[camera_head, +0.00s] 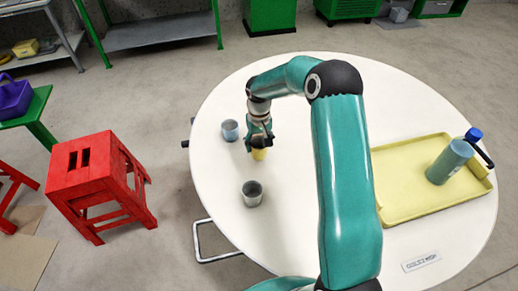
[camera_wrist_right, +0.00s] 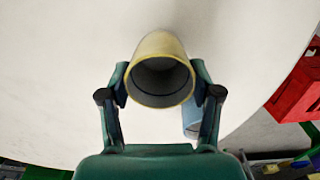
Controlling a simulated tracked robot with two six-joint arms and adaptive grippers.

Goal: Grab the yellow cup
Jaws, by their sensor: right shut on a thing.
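The yellow cup (camera_head: 259,154) is at the left part of the round white table, mostly hidden under my right gripper (camera_head: 260,143) in the head view. In the right wrist view the yellow cup (camera_wrist_right: 161,72) sits between the two fingers of my right gripper (camera_wrist_right: 160,88), its open mouth facing the camera. The fingers are shut on its sides. I cannot tell whether the cup touches the table. My left gripper is not in view.
A blue-grey cup (camera_head: 230,130) stands just left of the yellow cup, and a grey cup (camera_head: 252,193) stands nearer. A yellow tray (camera_head: 400,208) with a teal bottle (camera_head: 449,162) is at right. A label (camera_head: 421,261) lies near the front edge. A red stool (camera_head: 88,172) stands left.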

